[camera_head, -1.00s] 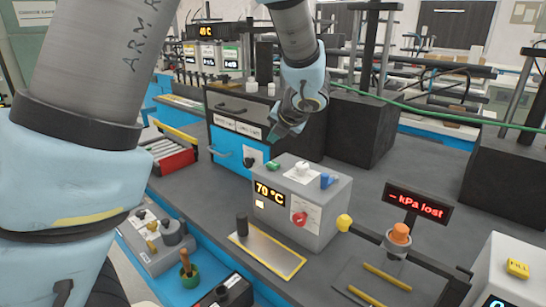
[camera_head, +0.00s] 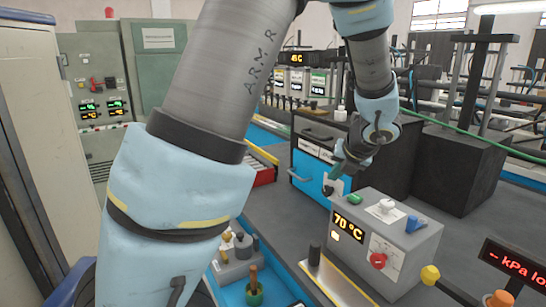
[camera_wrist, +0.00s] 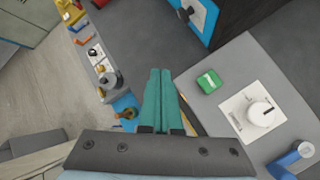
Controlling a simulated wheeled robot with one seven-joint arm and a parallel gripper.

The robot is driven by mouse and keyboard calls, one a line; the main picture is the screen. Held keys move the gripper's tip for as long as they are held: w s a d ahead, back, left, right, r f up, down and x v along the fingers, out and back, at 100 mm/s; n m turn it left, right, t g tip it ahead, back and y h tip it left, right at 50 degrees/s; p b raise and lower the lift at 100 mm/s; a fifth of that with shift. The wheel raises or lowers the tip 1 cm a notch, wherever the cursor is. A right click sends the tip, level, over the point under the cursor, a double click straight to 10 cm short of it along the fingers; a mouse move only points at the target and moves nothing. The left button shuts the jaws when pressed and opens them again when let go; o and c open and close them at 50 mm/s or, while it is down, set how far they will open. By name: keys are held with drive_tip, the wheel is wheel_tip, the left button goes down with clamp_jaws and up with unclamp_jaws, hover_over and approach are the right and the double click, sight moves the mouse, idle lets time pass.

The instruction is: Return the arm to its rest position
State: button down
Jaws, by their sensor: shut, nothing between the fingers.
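My gripper shows in the wrist view (camera_wrist: 158,100) with its two green fingers pressed together and nothing between them. In the head view my gripper (camera_head: 338,170) hangs at the end of my arm, above the bench near the blue-fronted drawer unit. It is over or just behind the grey control box (camera_head: 350,258) with the 70 °C display; the exact gap is hard to tell. My arm crosses the left and upper middle of the head view and hides part of the bench.
The box carries a green button (camera_wrist: 210,82), a white knob (camera_wrist: 261,113) and a blue switch (camera_wrist: 293,158). A blue drawer front (camera_head: 308,172) stands behind. A kPa sign (camera_head: 515,263) is at the right.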

drive_tip(key=s+a+f+m+g, duration=0.2)
drive_tip(key=s+a+m, duration=0.2)
drive_tip(key=a+m, duration=0.5)
drive_tip(key=s+a+f+m+g+h+b, duration=0.1)
drive_tip(key=s+a+m, duration=0.3)
drive_tip(key=a+m, duration=0.4)
drive_tip(key=s+a+f+m+g, duration=0.2)
drive_tip(key=a+m, duration=0.7)
drive_tip(key=m, duration=0.8)
drive_tip(key=shift+s+a+f+g+h, duration=0.35)
drive_tip(key=shift+s+g, duration=0.15)
drive_tip(key=shift+s, duration=0.6)
